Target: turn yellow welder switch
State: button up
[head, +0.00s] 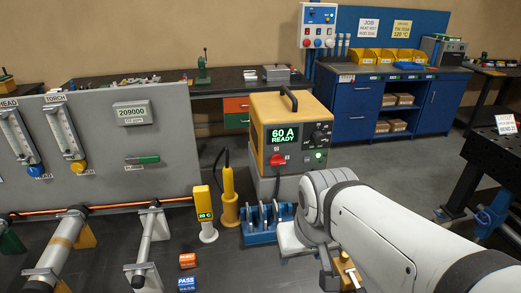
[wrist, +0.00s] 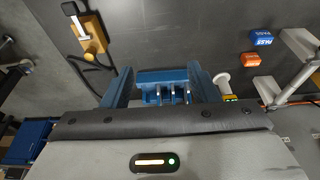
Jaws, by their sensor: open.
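The yellow welder (head: 259,128) stands behind the dark work surface in the head view, upright on a grey base. Its front display reads "60 A READY". A red switch (head: 278,160) sits below the display, with a knob to the upper right and a green light at the lower right. My gripper (wrist: 162,78) is open and empty in the wrist view, its two fingers apart above the dark surface.
A blue rack with grey discs (head: 262,236) stands before the welder; it shows between my fingers in the wrist view (wrist: 165,77). A yellow torch (head: 229,197) and a yellow meter (head: 205,209) stand to its left. A grey panel (head: 95,150) fills the left.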

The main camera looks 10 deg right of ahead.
aim_at(277, 158)
jog(key=u, duration=0.05)
jog(key=k, duration=0.55)
jog(key=z, duration=2.25)
jog(key=k, duration=1)
jog(key=u, duration=1.55)
jog(key=i, duration=1)
jog(key=u, duration=0.05)
